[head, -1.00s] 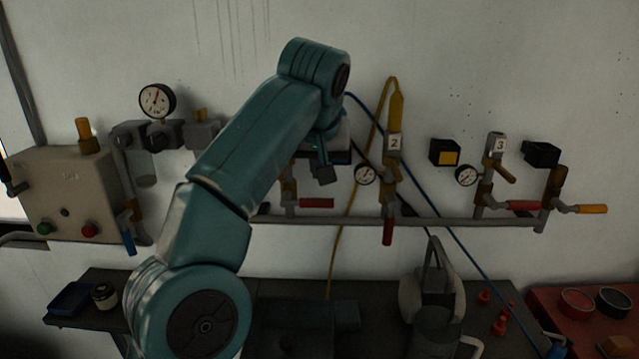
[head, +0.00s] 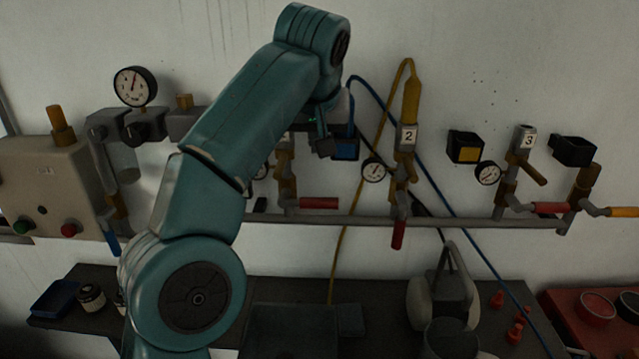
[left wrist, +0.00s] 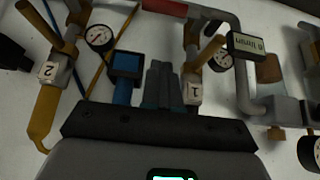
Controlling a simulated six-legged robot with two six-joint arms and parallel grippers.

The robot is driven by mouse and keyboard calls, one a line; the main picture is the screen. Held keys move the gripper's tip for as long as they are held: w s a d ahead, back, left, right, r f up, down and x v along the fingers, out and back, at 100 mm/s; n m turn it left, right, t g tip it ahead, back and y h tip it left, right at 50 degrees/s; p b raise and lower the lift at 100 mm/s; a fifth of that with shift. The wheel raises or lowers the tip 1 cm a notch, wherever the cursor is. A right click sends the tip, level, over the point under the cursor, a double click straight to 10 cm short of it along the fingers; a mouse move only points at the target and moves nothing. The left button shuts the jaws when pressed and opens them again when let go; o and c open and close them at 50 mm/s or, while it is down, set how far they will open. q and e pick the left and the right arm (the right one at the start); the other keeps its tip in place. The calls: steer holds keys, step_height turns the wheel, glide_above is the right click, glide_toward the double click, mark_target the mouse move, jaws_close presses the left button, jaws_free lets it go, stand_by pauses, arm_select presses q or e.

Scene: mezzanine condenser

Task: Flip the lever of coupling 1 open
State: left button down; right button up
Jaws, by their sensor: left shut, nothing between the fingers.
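Coupling 1 (left wrist: 193,91) shows in the left wrist view with its white "1" label, just right of my fingers. Its brass lever (left wrist: 209,50) slants away from the body, up and right in that view. In the head view, coupling 1 (head: 286,172) is partly hidden behind my left arm. My left gripper (left wrist: 162,86) is shut and empty, with its fingertips beside the coupling. Contact with the lever is not visible. In the head view the left gripper (head: 322,146) is small and dark below the wrist. My right gripper is not in view.
Coupling 2 (head: 406,138) with a yellow hose and coupling 3 (head: 525,140) stand to the right. A grey pipe (head: 460,222) and red handle (head: 319,203) run below. A gauge (left wrist: 221,60) is near the lever.

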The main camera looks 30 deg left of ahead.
arm_select(q)
steer(key=b, duration=0.2)
glide_above(319, 206)
steer(key=f, duration=0.5)
steer(key=w+f, duration=0.1)
steer(key=f, duration=0.2)
steer(key=shift+a+f, duration=0.2)
steer(key=shift+a, duration=0.15)
steer(key=shift+s+d+f+b, duration=0.15)
steer(key=shift+f+b, duration=0.35)
steer(key=shift+f, duration=0.15)
steer(key=shift+s+d+f+b, duration=0.1)
steer(key=shift+d+f+b, duration=0.05)
steer(key=shift+f+b, duration=0.4)
steer(key=shift+s+f, duration=0.1)
steer(key=shift+f, duration=0.55)
steer(key=shift+d, duration=0.1)
steer(key=shift+s+r, duration=0.1)
steer(key=shift+s, duration=0.05)
